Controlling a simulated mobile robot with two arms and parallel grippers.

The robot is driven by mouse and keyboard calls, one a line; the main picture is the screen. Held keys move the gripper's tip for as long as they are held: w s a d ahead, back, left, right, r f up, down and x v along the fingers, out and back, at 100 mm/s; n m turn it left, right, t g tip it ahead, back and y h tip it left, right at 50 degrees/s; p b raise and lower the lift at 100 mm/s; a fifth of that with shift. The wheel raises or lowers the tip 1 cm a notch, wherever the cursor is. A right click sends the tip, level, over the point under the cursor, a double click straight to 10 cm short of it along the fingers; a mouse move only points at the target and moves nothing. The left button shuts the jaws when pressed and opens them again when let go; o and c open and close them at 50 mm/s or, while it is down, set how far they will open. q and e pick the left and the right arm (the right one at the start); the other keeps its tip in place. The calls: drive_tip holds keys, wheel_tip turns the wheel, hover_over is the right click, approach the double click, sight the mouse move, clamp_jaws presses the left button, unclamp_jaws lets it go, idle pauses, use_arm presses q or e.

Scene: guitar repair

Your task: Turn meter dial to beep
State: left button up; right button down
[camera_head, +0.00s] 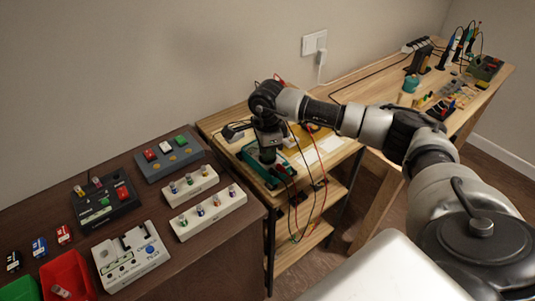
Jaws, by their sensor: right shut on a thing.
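The meter (256,170) is a dark green, box-like thing lying on the light wooden shelf unit in the middle. My right gripper (268,155) points down over it, at the end of the arm that comes in from the right. It is shut at the top of the meter, where the dial would be. The dial itself is hidden by the gripper. Red and black leads (312,150) run near the meter and hang over the shelf's front edge. My left gripper is not in view.
A dark table (150,215) at left holds several pedal-like boxes, such as a white one (131,256), and red and green bins (67,278). The far right workbench (380,80) carries tools. A wall outlet (314,43) has a plug. A pale surface fills the bottom right.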

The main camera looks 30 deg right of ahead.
drive_tip(key=shift+n, duration=0.3)
drive_tip(key=c, duration=1.1)
unclamp_jaws()
drive_tip(key=shift+c, duration=0.2)
drive_tip(key=shift+r, duration=0.1)
wheel_tip(320, 180, up, 11)
drive_tip(key=b, duration=0.1)
drive_tip(key=shift+b, duration=0.4)
drive_tip(key=shift+f, duration=0.2)
